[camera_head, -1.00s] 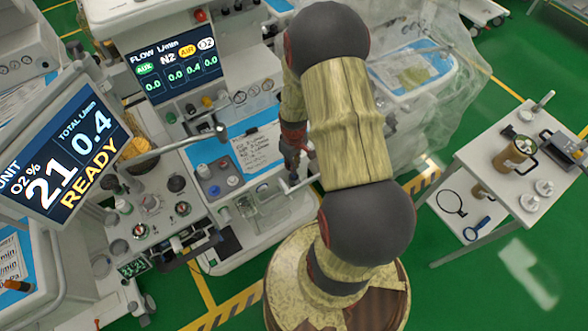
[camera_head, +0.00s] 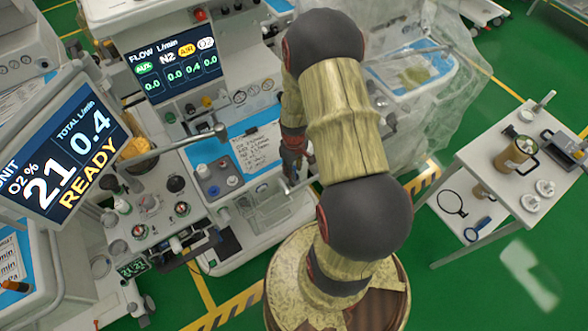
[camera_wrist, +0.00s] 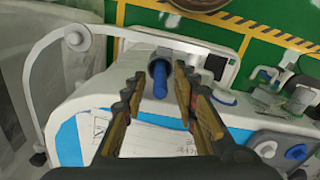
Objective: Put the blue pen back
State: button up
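In the wrist view, the blue pen (camera_wrist: 160,84) points toward the camera, with its far end at the mouth of a grey round holder (camera_wrist: 161,53). How deep it sits in the holder cannot be told. My gripper (camera_wrist: 160,72) is open, with one finger on each side of the pen and gaps visible between pen and fingers. In the head view, my gripper (camera_head: 294,166) is low over the right end of the anaesthesia machine's worktop, and the pen cannot be made out there.
A paper with handwriting (camera_head: 257,148) lies on the blue worktop beside my gripper. A white rail (camera_wrist: 58,40) curves at the left in the wrist view. A white table (camera_head: 490,170) with mugs stands at the right, with green floor between.

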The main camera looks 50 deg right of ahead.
jog(key=w+a+r+t+p, duration=0.1)
jog(key=w+a+r, duration=0.1)
jog(key=r, duration=0.9)
jog(key=w+a+r+p, duration=0.1)
jog(key=a+r, duration=0.1)
jog(key=r, duration=0.9)
jog(key=s+a+r+t, duration=0.2)
jog(key=s+a+r, duration=0.3)
jog(key=a+r, duration=0.4)
jog(key=s+a+r+t, duration=0.2)
jog(key=s+a+r, duration=0.3)
jog(key=a+r, duration=0.4)
notch_tip(320, 180, up, 4)
jog(key=shift+s+a+r+t, duration=0.1)
jog(key=shift+s+a+t, duration=0.2)
jog(key=shift+a, duration=0.1)
jog(key=shift+b, duration=0.3)
